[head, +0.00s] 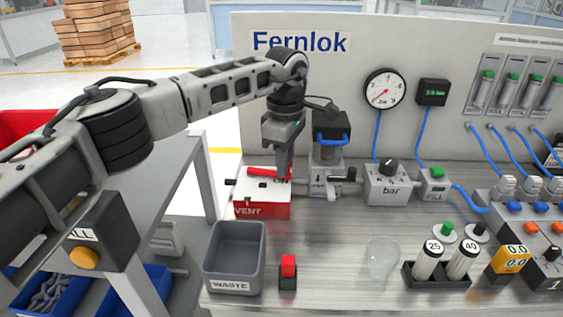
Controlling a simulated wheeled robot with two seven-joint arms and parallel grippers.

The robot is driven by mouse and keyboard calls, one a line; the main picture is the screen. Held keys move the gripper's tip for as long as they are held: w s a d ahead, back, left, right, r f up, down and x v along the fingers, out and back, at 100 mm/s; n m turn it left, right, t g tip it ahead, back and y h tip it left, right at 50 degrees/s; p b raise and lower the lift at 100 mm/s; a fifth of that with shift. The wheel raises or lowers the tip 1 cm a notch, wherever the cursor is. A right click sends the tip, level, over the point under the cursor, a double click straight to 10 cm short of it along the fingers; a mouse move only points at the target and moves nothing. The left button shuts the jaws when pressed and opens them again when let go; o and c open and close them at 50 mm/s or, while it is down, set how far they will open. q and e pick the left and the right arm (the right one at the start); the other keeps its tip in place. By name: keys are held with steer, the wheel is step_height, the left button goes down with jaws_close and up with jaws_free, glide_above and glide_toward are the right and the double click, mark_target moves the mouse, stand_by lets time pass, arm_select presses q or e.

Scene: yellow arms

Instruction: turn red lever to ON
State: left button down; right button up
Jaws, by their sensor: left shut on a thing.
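The red lever (262,172) lies roughly level across the white top of a red and white valve box (262,208) marked VENT. The letters ON show on the top near the lever's right end, partly covered by my fingers. My left gripper (283,172) comes down from above and is shut on the red lever at its right part. The fingers hide that part of the lever, so its exact angle is hard to tell. My right gripper is not in view.
A grey WASTE bin (235,252) stands in front of the valve box. A red switch (288,270) is beside it. A device with a black crank handle (340,179) stands close right of my gripper, then a bar regulator (387,186). The Fernlok panel (345,65) rises behind.

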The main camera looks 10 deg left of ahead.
arm_select(q)
steer(key=shift+w+r+n, duration=0.1)
steer(key=shift+w+n, duration=0.6)
steer(key=shift+n, duration=0.4)
steer(key=shift+a, duration=0.1)
steer(key=c, duration=1.3)
jaws_free()
step_height(320, 180, up, 16)
steer(key=shift+f+p, duration=0.1)
steer(key=shift+p, duration=0.85)
